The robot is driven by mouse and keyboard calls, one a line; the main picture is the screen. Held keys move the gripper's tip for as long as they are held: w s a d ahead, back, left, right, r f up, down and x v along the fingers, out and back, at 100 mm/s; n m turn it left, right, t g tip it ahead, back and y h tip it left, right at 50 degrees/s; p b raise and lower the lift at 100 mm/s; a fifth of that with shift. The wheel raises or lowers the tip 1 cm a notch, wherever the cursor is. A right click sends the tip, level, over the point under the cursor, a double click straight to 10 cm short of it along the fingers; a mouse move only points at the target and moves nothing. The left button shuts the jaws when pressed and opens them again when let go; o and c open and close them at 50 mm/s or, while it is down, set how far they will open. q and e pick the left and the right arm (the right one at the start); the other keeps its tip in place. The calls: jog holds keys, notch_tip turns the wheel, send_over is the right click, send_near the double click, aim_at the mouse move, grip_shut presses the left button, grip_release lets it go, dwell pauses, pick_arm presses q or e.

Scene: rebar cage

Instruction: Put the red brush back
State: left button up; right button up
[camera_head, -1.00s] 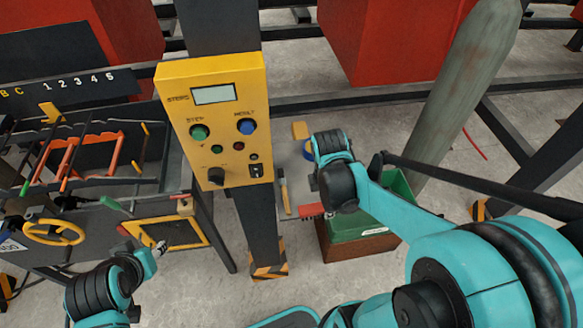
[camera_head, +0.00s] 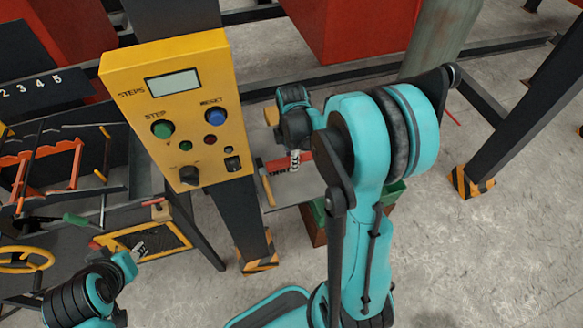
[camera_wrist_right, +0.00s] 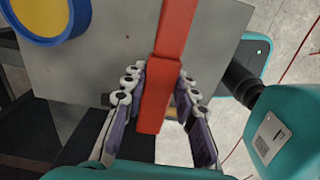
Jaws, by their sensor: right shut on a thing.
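The red brush (camera_head: 279,168) shows in the head view beside the yellow control box, over the grey tabletop (camera_head: 292,190). Its red handle (camera_wrist_right: 165,70) runs between the fingers in the right wrist view. My right gripper (camera_head: 296,162) is shut on it; the gripper also shows in the wrist view (camera_wrist_right: 160,88). I cannot tell whether the brush touches the tabletop, which also lies behind it in the wrist view (camera_wrist_right: 95,80). My left gripper (camera_head: 139,249) is at lower left, apart from the brush, by the yellow-framed panel; its opening is unclear.
The yellow control box (camera_head: 175,105) on its dark post stands left of the tabletop. A wooden-handled tool (camera_head: 267,190) lies near the brush. A green bin (camera_head: 396,192) is partly hidden behind my right arm.

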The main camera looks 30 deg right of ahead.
notch_tip(320, 180, down, 4)
jog(key=shift+r+b, duration=0.1)
jog(key=shift+b, duration=0.6)
jog(key=shift+s, duration=0.1)
jog(key=shift+c, duration=0.5)
jog(key=o, duration=1.1)
